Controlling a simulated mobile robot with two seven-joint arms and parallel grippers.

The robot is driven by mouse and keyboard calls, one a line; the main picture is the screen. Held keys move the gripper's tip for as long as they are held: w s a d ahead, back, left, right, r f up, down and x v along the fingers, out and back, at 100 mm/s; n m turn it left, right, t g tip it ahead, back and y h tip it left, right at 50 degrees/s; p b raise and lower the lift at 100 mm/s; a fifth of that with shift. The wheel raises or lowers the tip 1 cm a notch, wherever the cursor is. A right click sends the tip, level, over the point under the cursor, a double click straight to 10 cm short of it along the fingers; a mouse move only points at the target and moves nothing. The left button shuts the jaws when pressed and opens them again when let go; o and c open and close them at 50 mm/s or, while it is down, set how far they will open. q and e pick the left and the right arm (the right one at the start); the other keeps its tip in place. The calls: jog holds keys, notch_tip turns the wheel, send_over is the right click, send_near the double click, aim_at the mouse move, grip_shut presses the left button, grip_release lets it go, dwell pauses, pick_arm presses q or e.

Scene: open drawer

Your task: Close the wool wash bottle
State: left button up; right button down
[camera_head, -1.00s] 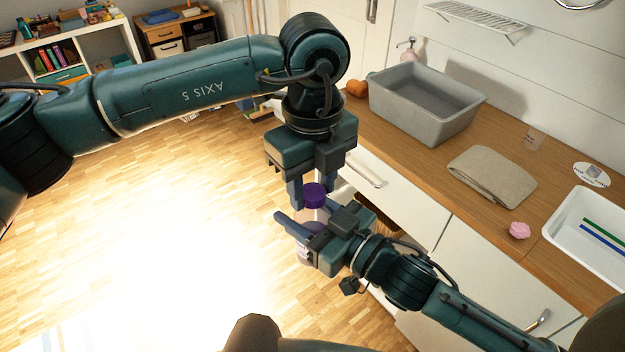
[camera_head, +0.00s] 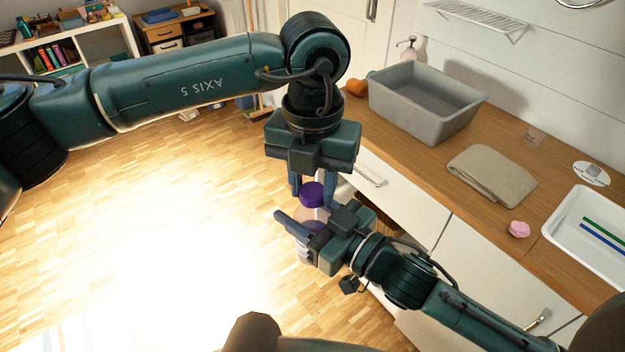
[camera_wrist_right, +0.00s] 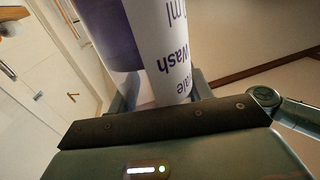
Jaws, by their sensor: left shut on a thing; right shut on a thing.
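The wool wash bottle (camera_head: 304,250) is pale with a purple tint and looks roughly upright in front of the open drawer. My right gripper (camera_head: 312,236) is shut around its body. In the right wrist view the bottle (camera_wrist_right: 165,45) fills the top middle, with its printed label showing between the fingers. The purple cap (camera_head: 312,194) is at the top of the bottle. My left gripper (camera_head: 312,192) points down from above, shut on the cap with a finger on either side. Whether the cap is seated on the neck, I cannot tell.
The wooden counter (camera_head: 410,155) holds a grey basin (camera_head: 425,105), a folded beige cloth (camera_head: 490,178), a pink item (camera_head: 519,230) and a white tray (camera_head: 560,235). White drawer fronts (camera_head: 395,200) stand close to the right of my grippers. The floor to the left is clear.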

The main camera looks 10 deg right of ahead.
pick_arm(q)
jog(key=m, duration=0.4)
jog(key=shift+m, duration=0.3)
jog(key=m, duration=1)
jog(key=shift+m, duration=0.4)
jog(key=m, duration=0.6)
jog(key=shift+m, duration=0.3)
jog(key=m, duration=0.8)
jog(key=o, duration=1.1)
jog(key=shift+c, duration=0.2)
